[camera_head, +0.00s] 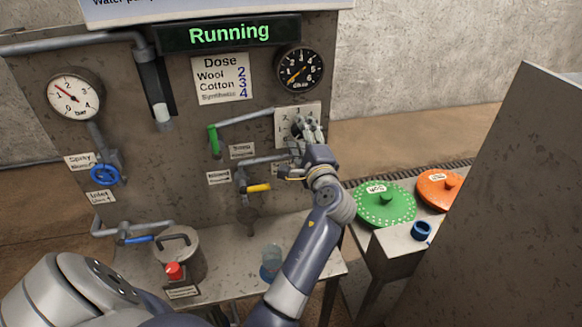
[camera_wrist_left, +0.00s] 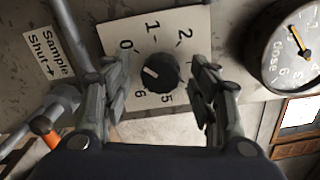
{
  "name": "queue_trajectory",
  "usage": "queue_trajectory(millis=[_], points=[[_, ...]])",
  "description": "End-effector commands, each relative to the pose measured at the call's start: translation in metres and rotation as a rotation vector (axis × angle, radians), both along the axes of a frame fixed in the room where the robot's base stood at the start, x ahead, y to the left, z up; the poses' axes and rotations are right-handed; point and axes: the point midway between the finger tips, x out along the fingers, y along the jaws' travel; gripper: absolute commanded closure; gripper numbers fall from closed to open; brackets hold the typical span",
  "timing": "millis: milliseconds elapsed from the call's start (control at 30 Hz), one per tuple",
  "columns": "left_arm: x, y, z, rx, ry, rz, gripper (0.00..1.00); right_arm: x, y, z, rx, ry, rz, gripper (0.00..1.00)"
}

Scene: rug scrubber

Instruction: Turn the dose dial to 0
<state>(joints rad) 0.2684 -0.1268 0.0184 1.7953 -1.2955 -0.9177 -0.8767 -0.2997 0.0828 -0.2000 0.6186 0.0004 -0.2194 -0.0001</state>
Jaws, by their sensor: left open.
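The dose dial is a black round knob (camera_wrist_left: 162,74) on a pale numbered plate (camera_wrist_left: 185,25). In the left wrist view its white mark is on the knob's left side, slanting up-left roughly towards the 0. My left gripper (camera_wrist_left: 160,88) is open, with one finger on each side of the knob; I cannot tell whether either touches it. In the head view my left gripper (camera_head: 309,130) is in front of the plate (camera_head: 287,114) and hides much of the dial. My right gripper is not in view.
A black gauge (camera_head: 299,68) with a yellow needle is above the plate. Green-handled (camera_head: 214,141) and yellow-handled (camera_head: 258,187) pipes are left of the gripper. Green (camera_head: 384,212) and orange (camera_head: 432,181) lids are at right. The display (camera_head: 229,33) reads Running.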

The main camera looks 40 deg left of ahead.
Motion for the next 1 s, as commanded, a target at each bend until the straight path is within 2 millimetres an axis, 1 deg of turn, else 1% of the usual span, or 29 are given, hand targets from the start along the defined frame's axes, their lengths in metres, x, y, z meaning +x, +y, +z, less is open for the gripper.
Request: queue_trajectory(millis=[33, 100, 367, 700, 967, 1000], points=[[0.000, 0.000, 0.005, 0.027, 0.032, 0.000, 0.46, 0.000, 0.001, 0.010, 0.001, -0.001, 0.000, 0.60], [0.000, 0.000, 0.007, 0.076, 0.089, 0.000, 0.46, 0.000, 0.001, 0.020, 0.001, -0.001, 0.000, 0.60], [0.000, 0.000, 0.008, 0.312, 0.366, -0.001, 0.46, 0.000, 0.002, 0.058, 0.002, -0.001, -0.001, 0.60], [0.000, 0.000, 0.008, 0.658, 0.772, 0.000, 0.46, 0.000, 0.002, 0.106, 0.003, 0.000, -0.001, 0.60], [0.000, 0.000, 0.007, 0.930, 1.090, -0.001, 0.46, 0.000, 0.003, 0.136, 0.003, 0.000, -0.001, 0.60], [-0.002, -0.004, 0.001, 0.955, 1.119, -0.004, 0.46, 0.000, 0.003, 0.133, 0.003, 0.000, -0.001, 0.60]])
